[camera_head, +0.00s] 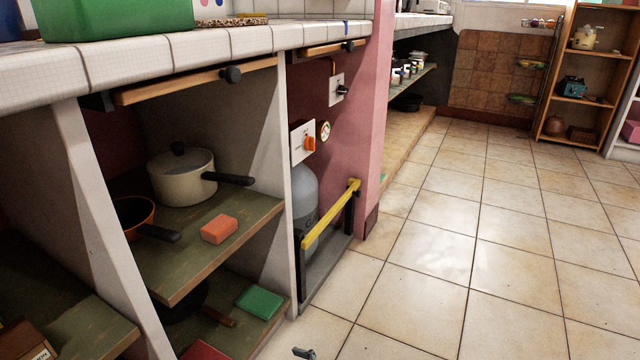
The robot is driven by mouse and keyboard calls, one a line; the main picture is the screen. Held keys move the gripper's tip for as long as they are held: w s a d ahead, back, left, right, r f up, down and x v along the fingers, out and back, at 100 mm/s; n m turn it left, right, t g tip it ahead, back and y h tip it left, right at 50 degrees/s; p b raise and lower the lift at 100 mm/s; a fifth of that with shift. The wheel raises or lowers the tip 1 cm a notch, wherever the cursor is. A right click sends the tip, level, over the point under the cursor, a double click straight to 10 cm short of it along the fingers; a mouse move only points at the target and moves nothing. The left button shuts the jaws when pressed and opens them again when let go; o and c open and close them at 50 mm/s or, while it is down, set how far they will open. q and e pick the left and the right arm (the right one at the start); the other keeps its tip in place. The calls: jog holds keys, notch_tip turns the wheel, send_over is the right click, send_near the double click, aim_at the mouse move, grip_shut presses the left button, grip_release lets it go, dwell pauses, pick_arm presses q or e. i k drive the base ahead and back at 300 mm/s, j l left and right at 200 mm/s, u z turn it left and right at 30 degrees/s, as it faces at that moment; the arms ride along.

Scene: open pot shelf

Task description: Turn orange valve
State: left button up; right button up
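The orange valve (310,144) is a small knob on a white plate (297,150), inside the narrow bay under the counter. The handle looks roughly upright. A small round gauge (325,131) sits just right of it. A grey gas cylinder (304,190) stands below the valve, partly hidden by the white partition. Nothing touches the valve. A small grey part (305,353) shows at the bottom edge; I cannot tell whether it belongs to one of my grippers. Neither gripper can be made out clearly.
A yellow bar (331,214) on black posts fences the cylinder low down. The white partition (303,230) borders the bay on the left, and the tiled counter (240,42) overhangs. Pot shelves (250,212) lie left. Tiled floor (450,245) on the right is clear.

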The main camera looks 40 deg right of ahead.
aim_at(309, 142)
jog(key=z, duration=1.05)
